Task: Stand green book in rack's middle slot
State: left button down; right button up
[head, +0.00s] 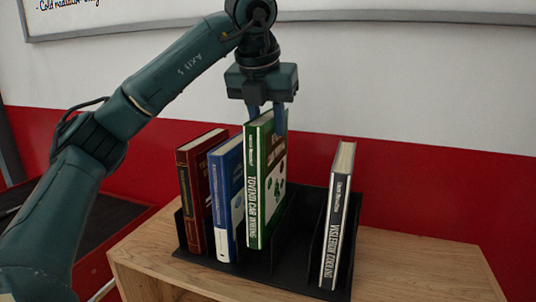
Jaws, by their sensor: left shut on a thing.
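The green book (265,185) is upright, its spine facing me, in the black rack (290,262). My left gripper (266,118) comes down from above and is shut on the top of the green book. The green book stands just right of the blue book, and its lower edge shows higher than the blue book's. I cannot tell whether it touches the rack floor. Open rack space with a divider lies between the green book and the black-spined book. My right gripper is not in view.
A red book (198,195) and a blue book (226,200) stand at the rack's left. A black-spined book (338,215) leans slightly at the right end. The rack sits on a wooden cabinet (420,270), with bare top to the right. A red and white wall is behind.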

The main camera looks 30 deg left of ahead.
aim_at(268, 148)
pick_arm(q)
notch_tip(268, 148, down, 4)
jog(key=shift+f, duration=0.65)
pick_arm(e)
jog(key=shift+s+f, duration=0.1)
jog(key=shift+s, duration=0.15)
pick_arm(q)
jog(key=c, duration=1.5)
grip_release()
jog(key=shift+f, duration=0.2)
jog(key=shift+c, duration=0.2)
jog(key=o, duration=0.5)
jog(key=shift+c, duration=0.2)
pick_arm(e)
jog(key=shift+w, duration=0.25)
pick_arm(q)
jog(key=shift+r, duration=0.15)
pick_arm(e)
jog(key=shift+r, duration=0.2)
pick_arm(q)
jog(key=p+v, duration=0.1)
jog(key=v, duration=1)
jog(key=shift+s+d, duration=0.1)
jog(key=shift+s+r, duration=0.2)
jog(key=shift+r, duration=0.2)
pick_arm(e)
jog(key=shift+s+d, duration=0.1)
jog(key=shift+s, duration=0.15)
